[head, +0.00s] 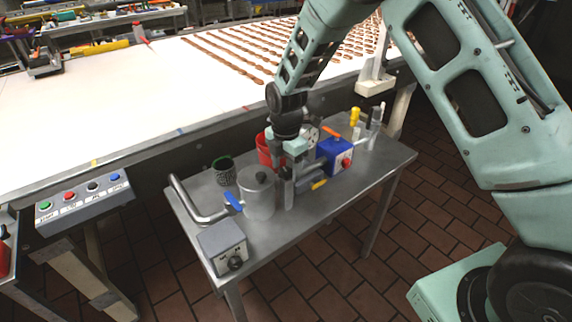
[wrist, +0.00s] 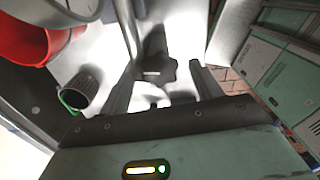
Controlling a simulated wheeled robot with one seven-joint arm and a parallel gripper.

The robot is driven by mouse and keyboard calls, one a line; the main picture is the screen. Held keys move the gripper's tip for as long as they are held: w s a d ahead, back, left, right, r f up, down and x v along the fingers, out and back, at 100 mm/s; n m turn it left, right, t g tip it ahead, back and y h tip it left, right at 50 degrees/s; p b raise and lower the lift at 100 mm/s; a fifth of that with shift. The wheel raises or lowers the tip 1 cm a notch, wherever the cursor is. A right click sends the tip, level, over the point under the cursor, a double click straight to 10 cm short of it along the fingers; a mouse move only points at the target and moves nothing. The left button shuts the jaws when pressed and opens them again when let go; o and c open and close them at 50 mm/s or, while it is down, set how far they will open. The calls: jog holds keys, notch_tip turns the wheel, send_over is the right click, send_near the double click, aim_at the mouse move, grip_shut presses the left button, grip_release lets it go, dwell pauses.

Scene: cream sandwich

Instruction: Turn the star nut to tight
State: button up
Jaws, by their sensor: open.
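The star nut (wrist: 155,72) is a dark, lobed knob in the wrist view, on a dark stem over a bright metal surface. My gripper (wrist: 162,66) is open, with one finger on each side of the nut. There are visible gaps between the fingers and the nut, and I cannot tell how the heights compare. The star nut cannot be made out there.
The metal table (head: 190,213) holds a lidded pot (head: 259,200), a grey box with a knob (head: 222,248), a dark mesh cup (head: 223,172), a red bucket (head: 263,152) and a blue box (head: 330,158). A white conveyor (head: 120,95) runs behind. A button panel (head: 83,200) stands left.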

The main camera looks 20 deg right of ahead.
jog(key=c, duration=1)
jog(key=shift+o, duration=0.2)
